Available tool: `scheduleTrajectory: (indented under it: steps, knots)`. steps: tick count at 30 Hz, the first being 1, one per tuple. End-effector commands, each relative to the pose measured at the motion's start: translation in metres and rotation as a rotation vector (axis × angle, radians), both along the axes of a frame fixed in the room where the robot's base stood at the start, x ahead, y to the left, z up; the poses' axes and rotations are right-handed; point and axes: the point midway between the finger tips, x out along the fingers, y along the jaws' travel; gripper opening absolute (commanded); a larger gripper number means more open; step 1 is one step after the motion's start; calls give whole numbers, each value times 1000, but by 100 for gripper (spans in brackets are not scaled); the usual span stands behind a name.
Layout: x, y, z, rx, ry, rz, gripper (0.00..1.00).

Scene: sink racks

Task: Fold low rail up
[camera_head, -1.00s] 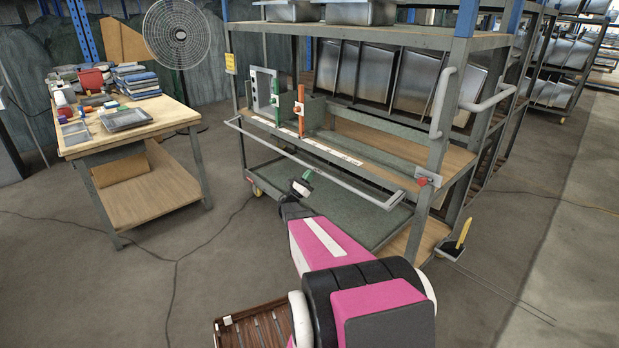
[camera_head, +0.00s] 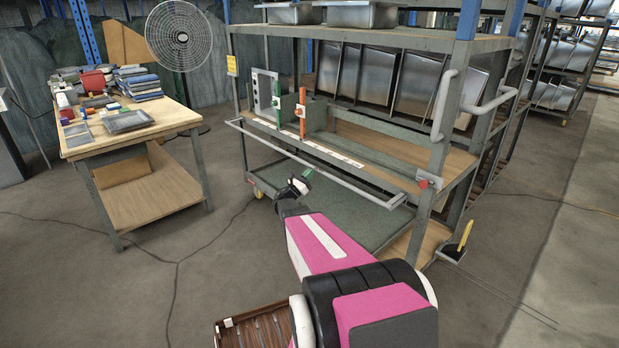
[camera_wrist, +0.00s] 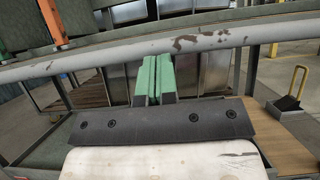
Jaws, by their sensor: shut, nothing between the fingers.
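The low rail (camera_head: 318,160) is a long grey bar across the front of the rack, below the shelf edge, slanting down to the right. Its right end meets a bracket by the right post. In the wrist view the rail (camera_wrist: 210,40) crosses the upper part, with worn dark patches. My gripper (camera_head: 308,173) is just below the middle of the rail in the head view. In the wrist view its green fingers (camera_wrist: 153,65) are together and empty, their tips at the rail's lower edge. I cannot tell whether they touch it.
Above the rail is a wooden shelf with an orange upright (camera_head: 301,115) and steel sinks (camera_head: 415,82). A green lower deck (camera_head: 345,215) lies beneath. A workbench (camera_head: 150,185) stands left, with open floor between. A yellow-handled item (camera_head: 464,236) is at the rack's right.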

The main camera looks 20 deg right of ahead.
Motion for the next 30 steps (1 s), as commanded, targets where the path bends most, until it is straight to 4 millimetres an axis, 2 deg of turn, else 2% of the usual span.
scheduleTrajectory:
  steps: [5,11,20,30]
  knots:
    - [-1,0,11,9,4,0,0]
    - [-2,2,29,134,46,0,0]
    - [-1,-2,63,384,134,2,0]
    - [7,-19,100,686,245,1,0]
